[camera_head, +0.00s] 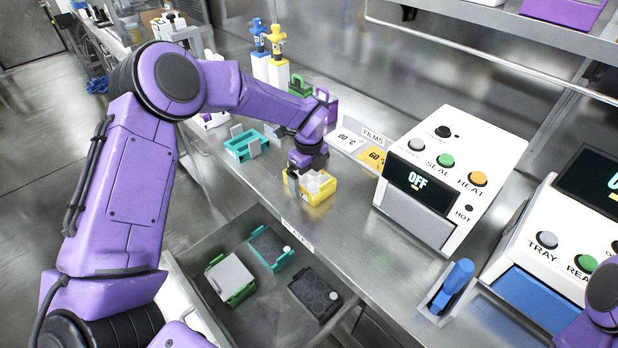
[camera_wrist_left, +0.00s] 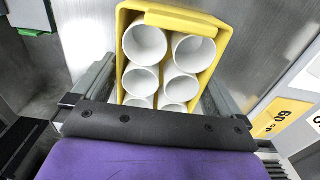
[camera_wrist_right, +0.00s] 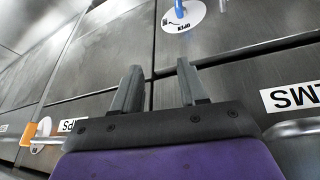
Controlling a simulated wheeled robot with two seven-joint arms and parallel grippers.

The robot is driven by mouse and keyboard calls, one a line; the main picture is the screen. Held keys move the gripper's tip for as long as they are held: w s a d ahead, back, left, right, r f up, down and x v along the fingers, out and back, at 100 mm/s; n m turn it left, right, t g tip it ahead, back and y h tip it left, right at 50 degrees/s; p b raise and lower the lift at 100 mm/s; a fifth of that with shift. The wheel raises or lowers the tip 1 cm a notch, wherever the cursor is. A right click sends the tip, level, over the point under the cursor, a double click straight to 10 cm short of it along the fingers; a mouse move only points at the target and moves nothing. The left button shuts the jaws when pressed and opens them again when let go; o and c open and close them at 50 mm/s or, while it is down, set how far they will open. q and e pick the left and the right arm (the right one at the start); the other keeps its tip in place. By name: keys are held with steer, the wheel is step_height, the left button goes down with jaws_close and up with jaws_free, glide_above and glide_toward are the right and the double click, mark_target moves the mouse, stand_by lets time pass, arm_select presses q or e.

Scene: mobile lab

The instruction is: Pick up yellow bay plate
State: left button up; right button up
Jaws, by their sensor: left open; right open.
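The yellow bay plate (camera_head: 318,196) stands on the steel bench at its front edge, left of the white sealing machine. In the left wrist view the yellow plate (camera_wrist_left: 225,50) holds several white round cups. My left gripper (camera_head: 303,176) is right at the plate, pointing down. In the left wrist view my left gripper (camera_wrist_left: 160,80) is open, with one finger on each side of the plate; I cannot tell whether they touch it. My right gripper (camera_wrist_right: 160,78) is open and empty in front of steel drawer fronts.
A teal rack (camera_head: 246,144) stands left of the plate on the bench. The sealing machine (camera_head: 450,175) reads OFF. An open drawer below holds a green-edged plate (camera_head: 231,277), a teal one (camera_head: 270,247) and a dark one (camera_head: 315,294). A blue-handled tool (camera_head: 453,285) stands at the bench edge.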

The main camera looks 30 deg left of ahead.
arm_select(q)
steer(key=c, duration=0.7)
